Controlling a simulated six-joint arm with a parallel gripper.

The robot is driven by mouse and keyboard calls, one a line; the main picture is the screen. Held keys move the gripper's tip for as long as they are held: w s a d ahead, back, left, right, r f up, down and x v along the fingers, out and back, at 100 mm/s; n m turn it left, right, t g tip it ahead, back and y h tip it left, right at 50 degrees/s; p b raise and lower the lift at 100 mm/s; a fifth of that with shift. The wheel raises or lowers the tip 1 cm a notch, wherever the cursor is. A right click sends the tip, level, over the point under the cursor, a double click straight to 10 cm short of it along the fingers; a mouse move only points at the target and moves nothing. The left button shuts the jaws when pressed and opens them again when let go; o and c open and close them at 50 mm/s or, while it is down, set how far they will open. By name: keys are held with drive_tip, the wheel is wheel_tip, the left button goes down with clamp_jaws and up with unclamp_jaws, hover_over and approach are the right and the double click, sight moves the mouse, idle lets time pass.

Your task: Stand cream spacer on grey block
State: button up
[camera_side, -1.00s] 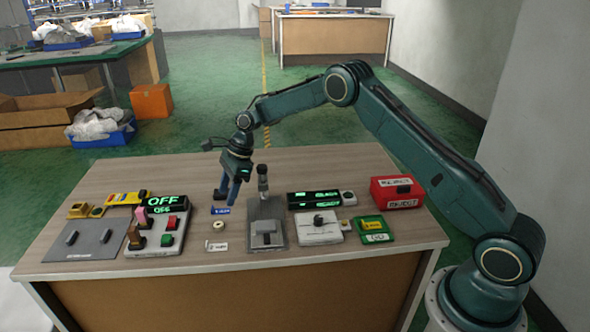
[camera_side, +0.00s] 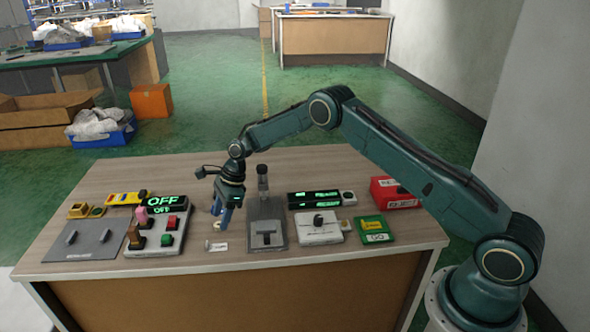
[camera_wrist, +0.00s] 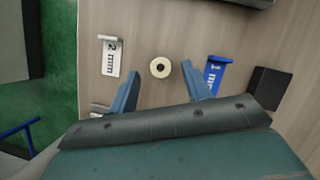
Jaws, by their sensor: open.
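The cream spacer is a small round ring (camera_wrist: 160,67) with a dark centre hole, lying flat on the table in the wrist view. In the side view my gripper hides it. My gripper (camera_wrist: 160,76) is open and empty; in the wrist view its fingertips frame the ring from both sides, and I cannot tell how far above the table they are. In the side view my gripper (camera_side: 222,222) points down over that spot. I cannot tell for certain which thing is the grey block; a grey fixture (camera_side: 253,211) with an upright lever stands just to the right.
In the wrist view a white "2 mm" tag (camera_wrist: 109,59) lies left of the ring and a blue tag (camera_wrist: 216,74) right of it. A button box (camera_side: 151,246) stands left; a white switch unit (camera_side: 319,231), green box (camera_side: 373,230) and red box (camera_side: 384,192) stand right.

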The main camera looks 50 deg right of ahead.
drive_tip(key=shift+x, duration=0.85)
drive_tip(key=c, duration=1.1)
